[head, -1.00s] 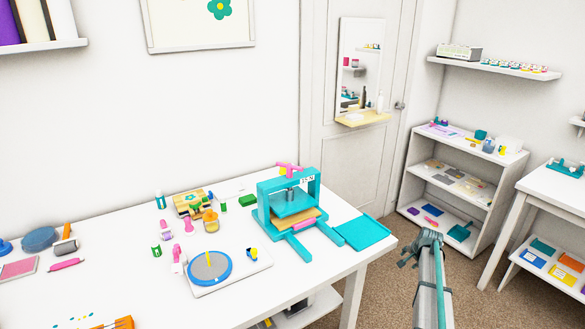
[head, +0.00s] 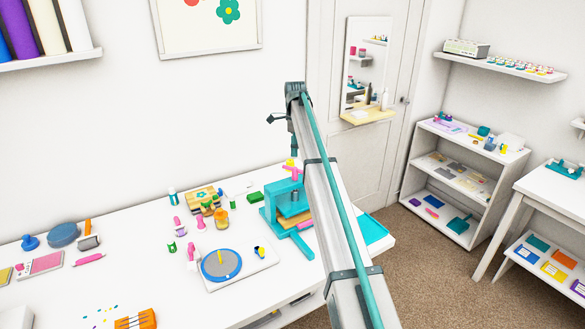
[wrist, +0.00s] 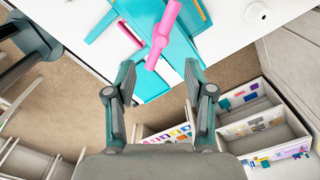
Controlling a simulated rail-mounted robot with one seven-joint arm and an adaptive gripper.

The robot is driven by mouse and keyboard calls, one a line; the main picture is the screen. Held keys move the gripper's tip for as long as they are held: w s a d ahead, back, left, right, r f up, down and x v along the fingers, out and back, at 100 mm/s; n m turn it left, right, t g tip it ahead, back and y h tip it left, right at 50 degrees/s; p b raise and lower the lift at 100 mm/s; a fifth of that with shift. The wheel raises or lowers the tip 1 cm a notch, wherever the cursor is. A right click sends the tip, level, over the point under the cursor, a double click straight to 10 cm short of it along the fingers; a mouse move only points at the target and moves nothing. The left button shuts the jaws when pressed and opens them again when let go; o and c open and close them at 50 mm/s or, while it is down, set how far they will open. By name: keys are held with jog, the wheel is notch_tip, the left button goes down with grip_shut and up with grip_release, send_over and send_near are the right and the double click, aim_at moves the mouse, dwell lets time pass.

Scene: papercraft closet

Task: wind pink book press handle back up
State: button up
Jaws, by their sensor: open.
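The teal book press (head: 283,190) stands on the white table, partly hidden behind my raised arm in the head view. Its pink handle (head: 294,173) is on top, with a small yellow part showing above it. My gripper (wrist: 160,74) is open and empty. Its fingers sit on either side of the handle's lower end in that view, apart from it. The handle's height relative to the fingers is hard to tell.
A teal board (head: 374,234) lies right of the press near the table's edge. A blue-rimmed turntable (head: 221,265) and several small craft items stand to the left. A low shelf (head: 455,180) is at the right, with carpet between. The wall is behind.

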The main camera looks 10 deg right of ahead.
aim_at(295, 169)
notch_tip(295, 169, down, 11)
jog(key=p, duration=0.3)
jog(key=shift+r, duration=0.2)
